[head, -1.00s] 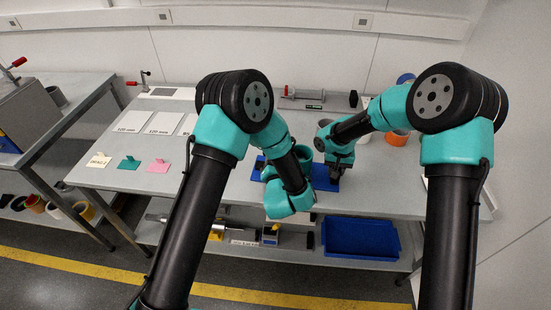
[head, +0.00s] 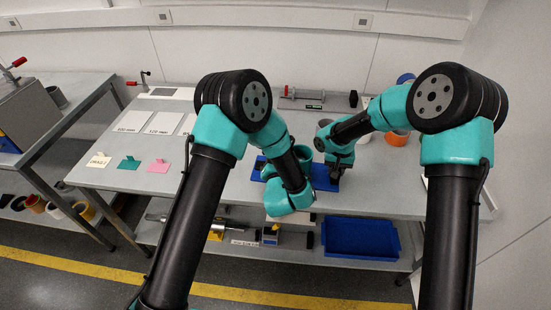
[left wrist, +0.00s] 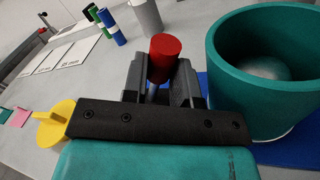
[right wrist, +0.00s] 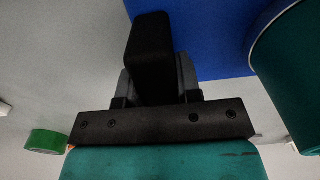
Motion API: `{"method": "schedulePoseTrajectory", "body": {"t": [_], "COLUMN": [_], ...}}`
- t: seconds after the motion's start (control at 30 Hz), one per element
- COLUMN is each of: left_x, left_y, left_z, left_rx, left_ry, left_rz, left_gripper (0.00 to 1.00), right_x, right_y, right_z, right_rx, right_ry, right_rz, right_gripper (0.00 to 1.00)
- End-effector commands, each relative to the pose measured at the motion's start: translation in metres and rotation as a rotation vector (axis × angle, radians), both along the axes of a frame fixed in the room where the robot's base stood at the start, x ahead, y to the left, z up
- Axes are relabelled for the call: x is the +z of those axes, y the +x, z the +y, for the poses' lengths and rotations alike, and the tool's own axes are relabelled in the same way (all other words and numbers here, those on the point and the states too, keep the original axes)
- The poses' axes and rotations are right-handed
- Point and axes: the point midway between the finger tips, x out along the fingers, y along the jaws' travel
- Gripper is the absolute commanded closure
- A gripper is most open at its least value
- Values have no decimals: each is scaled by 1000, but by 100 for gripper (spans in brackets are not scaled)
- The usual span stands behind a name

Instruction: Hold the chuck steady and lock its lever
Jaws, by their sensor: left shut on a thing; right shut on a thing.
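In the left wrist view a dark teal, hollow round body (left wrist: 262,95), which looks like the chuck, stands on a blue mat (left wrist: 290,152), with a rounded grey shape inside. Left of it, my left gripper (left wrist: 160,80) is shut on the lever, a thin grey rod with a red knob (left wrist: 165,52). In the right wrist view my right gripper (right wrist: 152,82) is shut on a black block (right wrist: 148,50), beside the teal body (right wrist: 292,75). Whether the block joins the chuck is hidden. In the head view my left arm hides its own gripper and most of the chuck.
Orange pot (head: 397,138) stands right of my right wrist. Three coloured tags, including a pink one (head: 158,166), and white sheets (head: 128,115) lie on the table's left. A metal fixture (head: 312,98) is at the back. A blue tray (head: 360,238) sits on the shelf below.

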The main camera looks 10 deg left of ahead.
Motion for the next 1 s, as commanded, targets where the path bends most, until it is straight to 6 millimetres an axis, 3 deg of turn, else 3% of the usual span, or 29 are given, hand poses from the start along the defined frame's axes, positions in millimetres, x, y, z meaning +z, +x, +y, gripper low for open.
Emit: {"method": "schedulePoseTrajectory", "body": {"t": [0.43,1.0], "left_x": [4,13], "left_y": [0,2], "left_z": [9,42], "left_rx": [1,1], "left_ry": [-104,-517], "left_rz": [5,24], "left_gripper": [100,100], "right_x": [-2,-2], "right_y": [-2,-2], "right_z": [0,0], "right_rx": [-1,-1], "right_ry": [-1,-1], "right_rz": [6,6], "right_gripper": [97,97]}}
